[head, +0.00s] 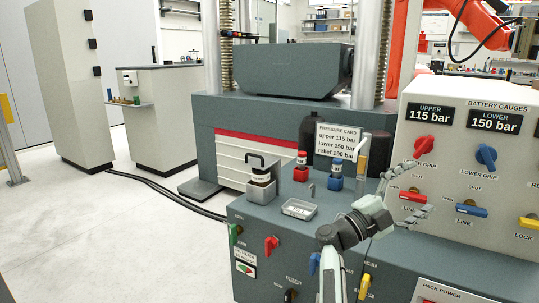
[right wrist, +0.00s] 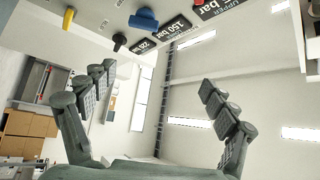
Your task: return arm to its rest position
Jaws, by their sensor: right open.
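My right gripper (head: 420,188) is in the head view, in front of the battery gauge panel (head: 452,184). Its two fingers are spread apart with nothing between them. One finger points up towards the red upper grip knob (head: 424,145), and the other lies below the red line lever (head: 413,196). I cannot tell whether a finger touches the panel. In the right wrist view the open fingers (right wrist: 157,75) frame only wall and ceiling, with panel knobs upside down at the top. My left gripper is not in view.
The bench top (head: 262,214) holds a small tray (head: 299,209), red-based and blue-based bottles (head: 301,172) (head: 335,183), a bottle in a grey holder (head: 261,188) and a pressure card (head: 338,146). A testing machine (head: 205,120) stands behind.

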